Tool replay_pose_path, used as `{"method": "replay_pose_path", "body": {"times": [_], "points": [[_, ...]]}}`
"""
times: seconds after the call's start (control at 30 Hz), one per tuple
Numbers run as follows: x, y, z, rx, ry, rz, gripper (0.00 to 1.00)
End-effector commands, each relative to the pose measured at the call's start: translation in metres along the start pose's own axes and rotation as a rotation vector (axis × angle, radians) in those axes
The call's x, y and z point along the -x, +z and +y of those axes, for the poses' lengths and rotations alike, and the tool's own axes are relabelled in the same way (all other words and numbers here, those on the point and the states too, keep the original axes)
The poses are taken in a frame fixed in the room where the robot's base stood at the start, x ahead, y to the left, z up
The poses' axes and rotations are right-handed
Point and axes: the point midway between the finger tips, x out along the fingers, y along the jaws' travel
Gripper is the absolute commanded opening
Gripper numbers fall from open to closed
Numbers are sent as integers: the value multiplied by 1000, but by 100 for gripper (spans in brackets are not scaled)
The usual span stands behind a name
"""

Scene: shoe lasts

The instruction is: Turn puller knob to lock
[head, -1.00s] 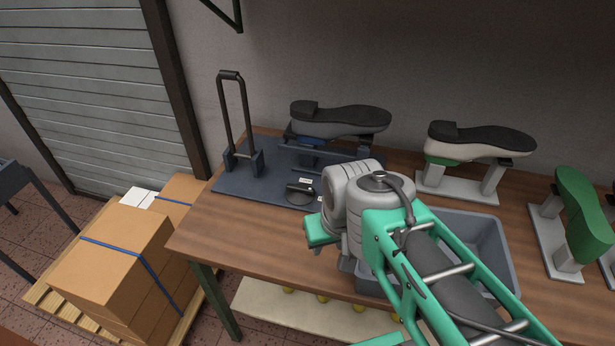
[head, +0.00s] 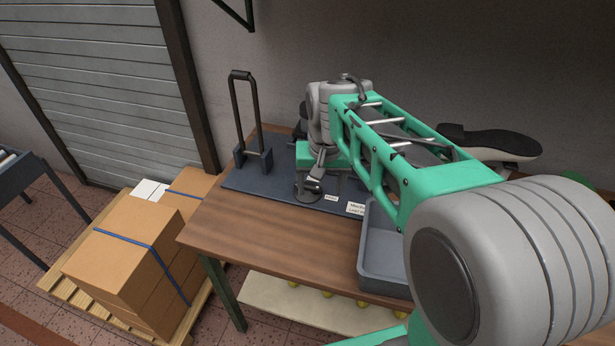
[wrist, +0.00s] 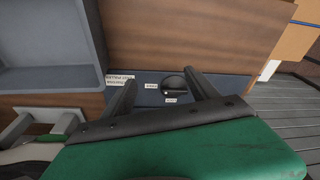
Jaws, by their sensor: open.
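The round dark knob (head: 306,196) sits on the blue-grey base plate (head: 240,182) of the puller, near its front edge. In the wrist view the knob (wrist: 174,86) shows between the two grey fingers, nearer the right one, with small white labels beside it. My gripper (head: 314,184) points down over the knob in the head view and partly covers it. It also shows in the wrist view (wrist: 160,80), open with nothing between its fingers but the view of the knob. I cannot tell whether a finger touches the knob. The knob's turned position is unclear.
A tall dark handle frame (head: 248,115) stands at the plate's left. A grey bin (head: 380,270) stands on the wooden table (head: 250,235) right of the plate. My arm hides much of the puller and shoe. A pale shoe on a stand (head: 490,140) is behind my arm.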

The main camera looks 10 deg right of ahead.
Motion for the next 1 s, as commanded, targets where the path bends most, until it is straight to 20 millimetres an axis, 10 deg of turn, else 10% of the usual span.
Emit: {"method": "replay_pose_path", "body": {"times": [0.1,0.3,1.0], "points": [[-18,-64,-12,-121,22,-75,79],[-68,-124,-22,-276,54,-146,95],[-158,-122,-22,-308,61,-156,99]]}}
